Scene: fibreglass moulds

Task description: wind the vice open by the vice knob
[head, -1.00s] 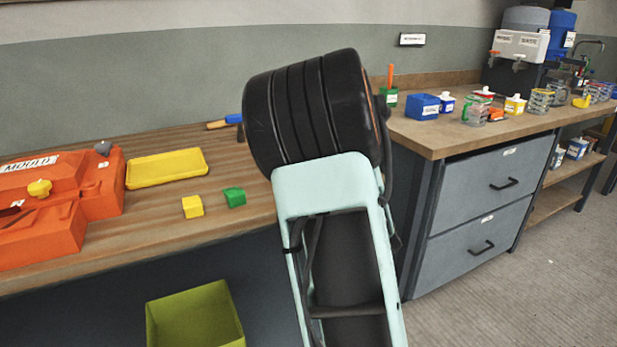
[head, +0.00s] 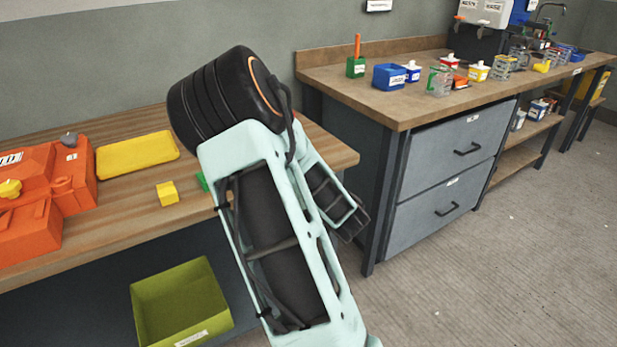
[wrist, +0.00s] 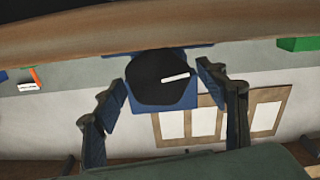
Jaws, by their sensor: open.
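In the wrist view a round black knob (wrist: 150,82) with a white mark sits in front of a blue body (wrist: 202,123), which I take to be the vice. My gripper (wrist: 163,94) is open, with one dark blue finger pad on each side of the knob. A narrow gap seems to show at each pad, and I cannot tell how deep the knob lies between the fingers. In the head view I cannot make out the vice or the fingers, as my arm covers the middle.
An orange mould (head: 70,180), a yellow tray (head: 137,155) and a yellow block (head: 167,193) lie on the left bench (head: 120,215). An olive bin (head: 180,300) stands below. A right-hand bench (head: 390,105) carries several containers. Open floor (head: 500,260) lies at right.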

